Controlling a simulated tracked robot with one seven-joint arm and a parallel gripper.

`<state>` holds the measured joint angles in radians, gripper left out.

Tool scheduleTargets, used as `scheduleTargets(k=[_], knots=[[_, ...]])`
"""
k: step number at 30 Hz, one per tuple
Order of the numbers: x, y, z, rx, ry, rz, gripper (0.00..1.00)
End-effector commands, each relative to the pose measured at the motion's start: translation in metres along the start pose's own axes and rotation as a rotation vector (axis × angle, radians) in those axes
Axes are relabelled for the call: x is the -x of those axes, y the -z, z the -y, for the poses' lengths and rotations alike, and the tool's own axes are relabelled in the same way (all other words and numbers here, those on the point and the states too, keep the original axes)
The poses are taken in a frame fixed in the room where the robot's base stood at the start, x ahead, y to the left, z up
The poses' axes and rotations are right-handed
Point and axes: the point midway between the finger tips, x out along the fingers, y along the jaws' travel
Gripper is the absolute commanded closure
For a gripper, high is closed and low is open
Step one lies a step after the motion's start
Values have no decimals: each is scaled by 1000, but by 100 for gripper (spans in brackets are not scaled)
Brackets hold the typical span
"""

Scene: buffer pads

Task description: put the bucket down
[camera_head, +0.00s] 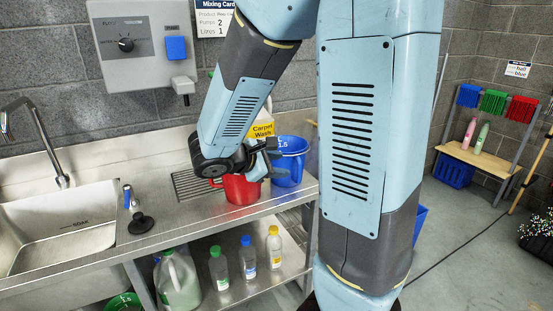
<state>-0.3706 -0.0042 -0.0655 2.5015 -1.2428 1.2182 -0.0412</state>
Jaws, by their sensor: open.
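A blue bucket (287,175) with white marking near its rim stands upright on the right end of the steel counter (165,225). My gripper (265,160) is open, at the left side of the blue bucket and above a red container (240,191). I cannot tell whether the gripper touches either one. The gripper and wrist hide the top of the red container and part of the blue bucket's left side. My arm's large link hides the counter's right end.
A yellow-labelled Carpet Wash container (262,129) stands behind the gripper. A sink (65,225) and a black-based tool (141,224) are to the left. Several bottles (219,268) stand on the lower shelf. A wooden bench (480,158) stands at the right, with open floor before it.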

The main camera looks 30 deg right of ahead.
Motion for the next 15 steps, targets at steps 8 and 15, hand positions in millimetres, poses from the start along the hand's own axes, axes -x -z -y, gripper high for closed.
scheduleTargets(k=[8, 15], knots=[[17, -47, 43, -389, 305, -163, 53], [51, -68, 67, -724, 524, -341, 53]])
